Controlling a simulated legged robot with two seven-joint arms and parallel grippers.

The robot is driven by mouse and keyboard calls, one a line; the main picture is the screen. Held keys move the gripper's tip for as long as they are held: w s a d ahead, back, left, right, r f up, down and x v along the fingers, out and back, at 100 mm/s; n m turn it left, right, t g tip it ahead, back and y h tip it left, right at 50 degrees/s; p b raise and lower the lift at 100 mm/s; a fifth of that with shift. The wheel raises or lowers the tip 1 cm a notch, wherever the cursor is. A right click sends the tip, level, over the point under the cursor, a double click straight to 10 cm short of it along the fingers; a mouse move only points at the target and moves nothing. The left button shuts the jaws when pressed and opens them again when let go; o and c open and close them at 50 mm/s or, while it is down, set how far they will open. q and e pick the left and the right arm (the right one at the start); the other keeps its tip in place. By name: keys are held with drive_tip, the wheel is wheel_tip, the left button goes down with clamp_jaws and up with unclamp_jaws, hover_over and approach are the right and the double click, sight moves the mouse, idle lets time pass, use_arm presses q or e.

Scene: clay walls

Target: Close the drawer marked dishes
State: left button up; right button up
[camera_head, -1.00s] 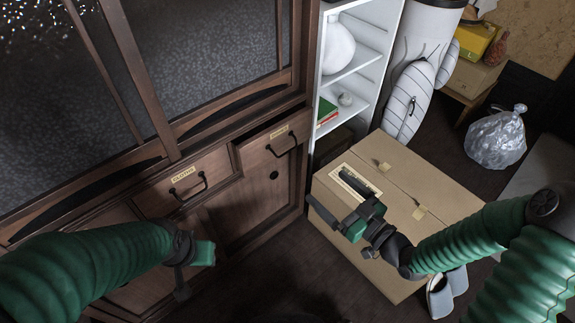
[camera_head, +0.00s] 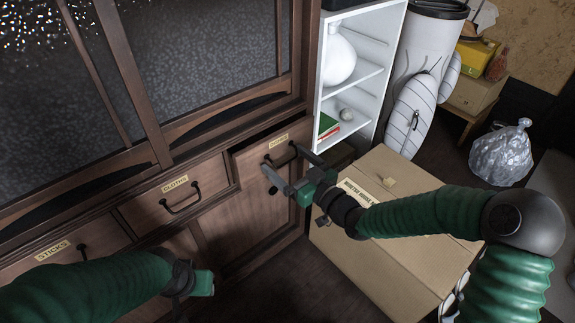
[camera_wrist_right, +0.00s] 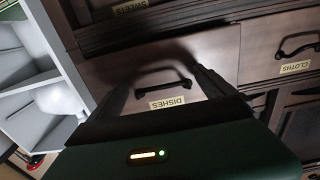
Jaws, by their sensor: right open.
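The drawer marked dishes (camera_head: 248,163) is at the right end of the cabinet's drawer row. Its front stands out somewhat from the cabinet, with a dark gap above it. Its dark handle (camera_head: 284,158) sits below the label and also shows in the right wrist view (camera_wrist_right: 163,72). My right gripper (camera_head: 280,166) is open in front of this drawer, its fingers on either side of the handle as seen. I cannot tell whether they touch it. My left gripper (camera_head: 192,283) hangs low in front of the cabinet, its jaws unclear.
A cardboard box (camera_head: 400,235) stands on the floor under my right arm. A white shelf (camera_head: 350,85) stands right of the cabinet. A silver bag (camera_head: 501,153) lies farther right.

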sight(279, 156)
drive_tip(key=shift+c, duration=0.4)
drive_tip(key=c, duration=1.9)
drive_tip(key=shift+x, duration=1.9)
clamp_jaws()
drive_tip(key=shift+r, duration=0.1)
drive_tip(key=o, duration=1.8)
unclamp_jaws()
drive_tip(key=shift+c, duration=0.2)
drive_tip(key=shift+o, duration=1.1)
drive_tip(key=shift+a, duration=0.1)
